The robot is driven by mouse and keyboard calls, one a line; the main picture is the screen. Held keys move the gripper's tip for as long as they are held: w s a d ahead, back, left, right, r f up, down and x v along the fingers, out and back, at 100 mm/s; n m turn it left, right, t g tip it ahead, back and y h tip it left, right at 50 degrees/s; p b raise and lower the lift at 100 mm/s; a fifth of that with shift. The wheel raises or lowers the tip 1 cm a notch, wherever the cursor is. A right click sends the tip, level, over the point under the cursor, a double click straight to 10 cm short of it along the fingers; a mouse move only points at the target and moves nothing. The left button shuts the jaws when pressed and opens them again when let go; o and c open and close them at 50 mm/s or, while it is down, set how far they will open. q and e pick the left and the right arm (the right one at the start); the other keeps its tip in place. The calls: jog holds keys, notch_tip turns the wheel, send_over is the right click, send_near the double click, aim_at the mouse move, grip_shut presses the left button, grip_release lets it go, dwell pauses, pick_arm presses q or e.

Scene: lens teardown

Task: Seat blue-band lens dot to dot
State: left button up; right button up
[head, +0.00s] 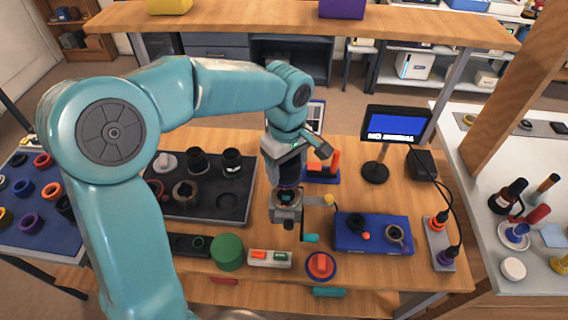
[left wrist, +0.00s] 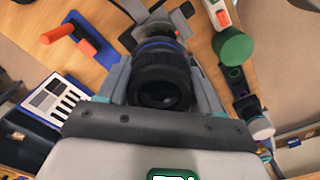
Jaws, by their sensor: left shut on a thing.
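The blue-band lens (left wrist: 163,80) is a black barrel with a blue ring, held between the two fingers of my left gripper (left wrist: 160,85) in the left wrist view. In the head view my left gripper (head: 287,160) points down, shut on the lens (head: 287,174), directly above the camera body in a grey clamp stand (head: 287,212). The body's dark opening with a greenish inside shows just below the lens. The lens looks upright and close over it; I cannot tell whether they touch. No alignment dots can be made out. My right gripper is not in view.
A black tray (head: 235,212) with several lens parts lies left of the stand. A green cylinder (head: 228,251), a red knob (head: 320,265) and a blue box (head: 350,238) stand around it. An orange-handled tool (head: 335,162) and a screen (head: 397,124) are behind right.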

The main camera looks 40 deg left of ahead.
pick_arm(q)
jog(key=shift+f+b, duration=2.2)
jog(key=shift+f, duration=0.7)
jog(key=shift+f+b, duration=0.8)
jog(key=shift+f, duration=0.05)
dwell(0.4)
